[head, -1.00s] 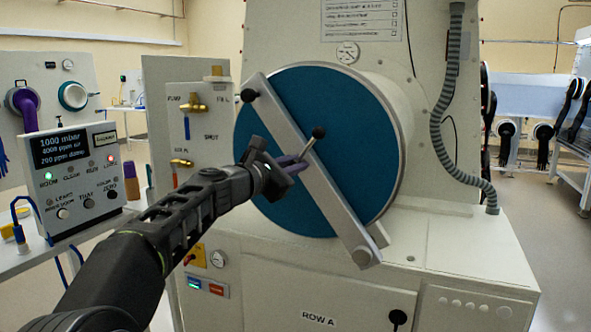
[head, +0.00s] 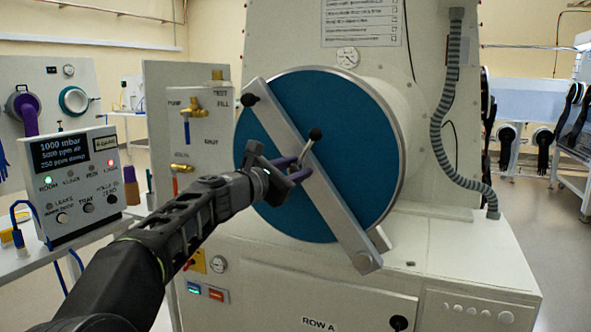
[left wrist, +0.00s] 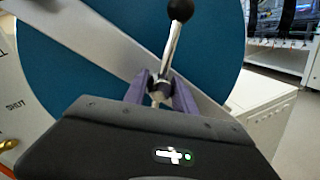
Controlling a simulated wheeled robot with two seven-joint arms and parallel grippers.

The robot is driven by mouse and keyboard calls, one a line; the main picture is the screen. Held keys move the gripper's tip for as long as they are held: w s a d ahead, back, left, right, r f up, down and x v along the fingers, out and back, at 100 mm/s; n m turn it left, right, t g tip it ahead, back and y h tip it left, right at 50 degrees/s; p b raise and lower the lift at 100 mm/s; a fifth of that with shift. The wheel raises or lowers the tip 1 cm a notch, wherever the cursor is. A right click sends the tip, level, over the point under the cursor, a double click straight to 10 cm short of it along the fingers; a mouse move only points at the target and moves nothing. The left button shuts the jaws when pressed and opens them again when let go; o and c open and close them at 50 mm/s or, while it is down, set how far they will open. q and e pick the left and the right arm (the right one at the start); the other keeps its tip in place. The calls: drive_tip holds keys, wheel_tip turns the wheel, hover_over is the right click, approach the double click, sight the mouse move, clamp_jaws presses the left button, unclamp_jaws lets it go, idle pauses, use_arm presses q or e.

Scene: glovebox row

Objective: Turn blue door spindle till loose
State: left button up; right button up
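The blue door (head: 340,105) is a round disc on the antechamber, with a grey bar (head: 335,205) slanting across it. The spindle (head: 308,146) at the bar's middle has a metal lever with a black ball end, pointing up and slightly right. The lever also shows in the left wrist view (left wrist: 172,45). My left gripper (head: 297,168) is at the spindle, its purple fingers on either side of the hub (left wrist: 160,90). A gap shows between the fingers, but whether they press on the hub is unclear. My right gripper is out of view.
A readout box (head: 75,170) stands on a side bench at left, showing 1000 mbar. A valve panel (head: 205,135) is left of the door. A grey corrugated hose (head: 440,130) hangs at right. A white cabinet (head: 470,265) lies below.

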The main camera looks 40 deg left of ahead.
use_arm(q)
drive_tip(key=s, duration=0.7)
drive_tip(key=shift+s+d, duration=0.4)
drive_tip(key=shift+w+f, duration=0.1)
idle(0.6)
